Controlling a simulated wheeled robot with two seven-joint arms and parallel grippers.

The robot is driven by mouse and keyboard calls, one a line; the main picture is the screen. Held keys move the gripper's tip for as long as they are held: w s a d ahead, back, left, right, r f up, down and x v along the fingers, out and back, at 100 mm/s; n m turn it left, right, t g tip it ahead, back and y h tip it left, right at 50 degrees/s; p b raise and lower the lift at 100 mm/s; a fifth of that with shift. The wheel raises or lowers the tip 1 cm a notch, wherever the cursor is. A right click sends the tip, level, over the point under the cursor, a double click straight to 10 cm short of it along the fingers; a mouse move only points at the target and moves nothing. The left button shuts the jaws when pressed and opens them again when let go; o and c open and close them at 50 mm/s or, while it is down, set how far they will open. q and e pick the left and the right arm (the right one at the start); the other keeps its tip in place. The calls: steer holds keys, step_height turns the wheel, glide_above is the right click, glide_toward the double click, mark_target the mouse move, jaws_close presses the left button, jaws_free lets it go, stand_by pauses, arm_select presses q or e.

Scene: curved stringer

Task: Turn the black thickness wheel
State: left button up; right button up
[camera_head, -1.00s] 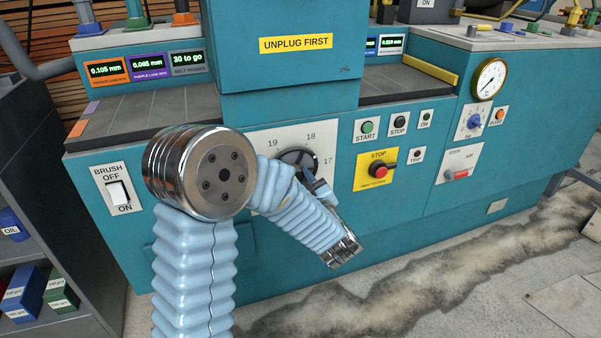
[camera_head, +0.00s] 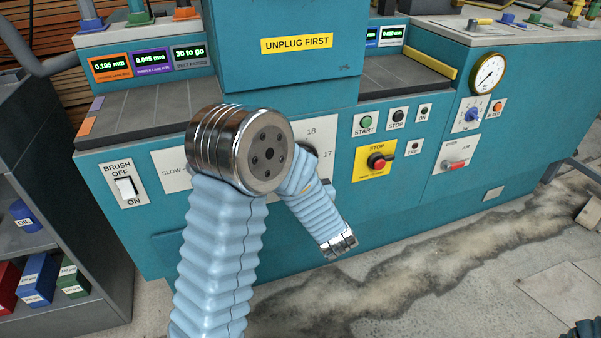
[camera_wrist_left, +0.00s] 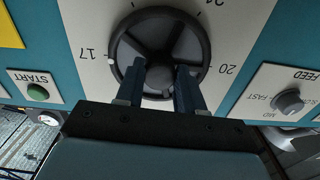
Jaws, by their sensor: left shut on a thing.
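The black thickness wheel (camera_wrist_left: 180,45) fills the top middle of the left wrist view, on a white dial plate (camera_wrist_left: 225,30) that appears upside down there. A small white mark on its rim sits beside the 17. In the head view my left arm hides most of the wheel; only a dark edge (camera_head: 310,151) shows between the 18 and 17. My left fingers are hidden there. My right gripper is out of view.
Right of the dial are the START button (camera_head: 365,119) and the red STOP button (camera_head: 376,161) on its yellow plate. The BRUSH switch (camera_head: 125,187) is at left. In the left wrist view the FEED knob (camera_wrist_left: 288,102) is at right. A shelf (camera_head: 60,230) stands at left.

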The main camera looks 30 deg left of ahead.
arm_select(q)
steer(key=shift+f, duration=0.15)
steer(key=o, duration=1)
steer(key=shift+o, duration=0.2)
steer(key=b+v, duration=0.1)
steer(key=v, duration=1.2)
steer(key=shift+s+d, duration=0.25)
steer(key=shift+s, duration=0.05)
